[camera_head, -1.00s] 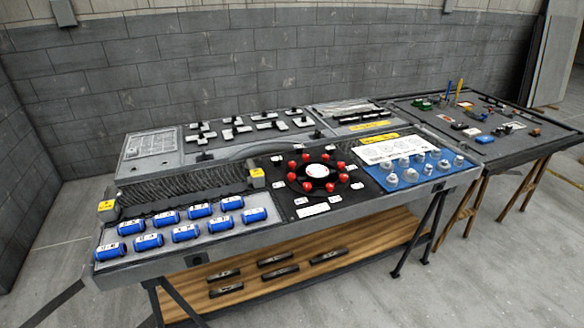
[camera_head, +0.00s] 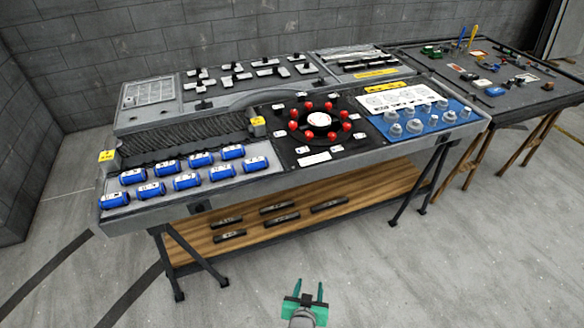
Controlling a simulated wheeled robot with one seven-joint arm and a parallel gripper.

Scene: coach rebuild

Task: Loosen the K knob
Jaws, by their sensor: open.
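Several red knobs (camera_head: 294,126) stand in a ring around a round black dial plate with a white centre (camera_head: 319,119), on a black panel (camera_head: 290,152) in the middle of the workbench. Small white labels (camera_head: 277,135) surround the ring. Their letters are too small to read, so I cannot tell which knob is K. My gripper (camera_head: 307,287), with green fingers, is at the bottom of the head view. It is open and empty, in front of the bench and well apart from the knobs.
Blue cylinders (camera_head: 186,181) lie on the bench's left tray. Grey round knobs (camera_head: 413,125) stand on a blue panel at right. Dark bars lie on the wooden lower shelf (camera_head: 365,181). A second table (camera_head: 520,103) with small items stands at right. The floor (camera_head: 400,270) in front is clear.

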